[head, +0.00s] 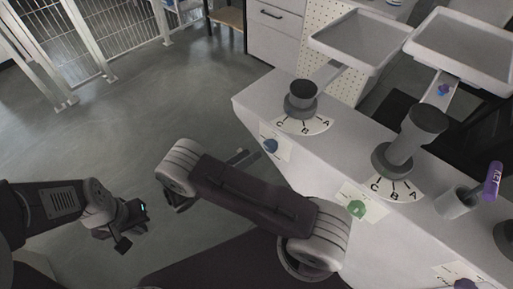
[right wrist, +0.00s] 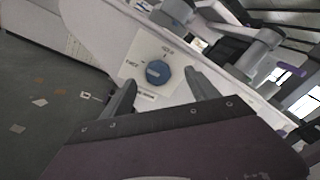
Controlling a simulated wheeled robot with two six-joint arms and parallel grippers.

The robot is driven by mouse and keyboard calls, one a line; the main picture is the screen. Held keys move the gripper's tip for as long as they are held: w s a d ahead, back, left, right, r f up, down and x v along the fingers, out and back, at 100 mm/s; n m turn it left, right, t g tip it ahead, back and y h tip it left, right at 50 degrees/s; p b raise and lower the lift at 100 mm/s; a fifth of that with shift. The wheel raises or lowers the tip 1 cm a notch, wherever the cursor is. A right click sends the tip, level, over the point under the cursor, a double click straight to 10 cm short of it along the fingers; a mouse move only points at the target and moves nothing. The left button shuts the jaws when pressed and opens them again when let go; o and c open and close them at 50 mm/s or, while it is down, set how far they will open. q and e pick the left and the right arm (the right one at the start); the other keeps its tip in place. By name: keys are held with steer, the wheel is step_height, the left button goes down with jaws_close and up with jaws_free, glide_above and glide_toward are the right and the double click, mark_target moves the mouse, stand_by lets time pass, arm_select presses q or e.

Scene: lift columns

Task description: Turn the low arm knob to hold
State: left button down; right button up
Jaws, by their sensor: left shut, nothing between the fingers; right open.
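A blue round knob (head: 270,145) sits on a white plate on the counter's side face, below the shorter column (head: 302,100). In the right wrist view the blue knob (right wrist: 157,72) shows a pale mark, with small printed words above and left of it; the upper one appears to read HOLD. My right gripper (right wrist: 160,90) is open, its fingers either side of the knob in that view; contact cannot be told. In the head view my right arm partly hides that gripper. My left gripper (head: 125,228) is shut and empty, over the floor at the left.
A taller column (head: 408,138) stands right of the short one; both carry trays and have lettered dials. A green knob (head: 356,208) and a purple knob (head: 465,284) are further along the counter's side. A purple-handled item (head: 493,181) stands at right.

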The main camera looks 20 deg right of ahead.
mark_target(268, 147)
steer(key=shift+n+t, duration=0.4)
steer(key=shift+t, duration=0.1)
steer(key=d, duration=0.2)
steer(key=w+d+f, duration=0.1)
steer(key=d, duration=0.5)
steer(key=shift+w+f, duration=0.15)
steer(key=shift+f, duration=0.25)
steer(key=c, duration=1.3)
arm_select(q)
steer(key=shift+s+d+f, duration=0.2)
steer(key=shift+s+f, duration=0.15)
arm_select(e)
steer(key=shift+c, duration=0.2)
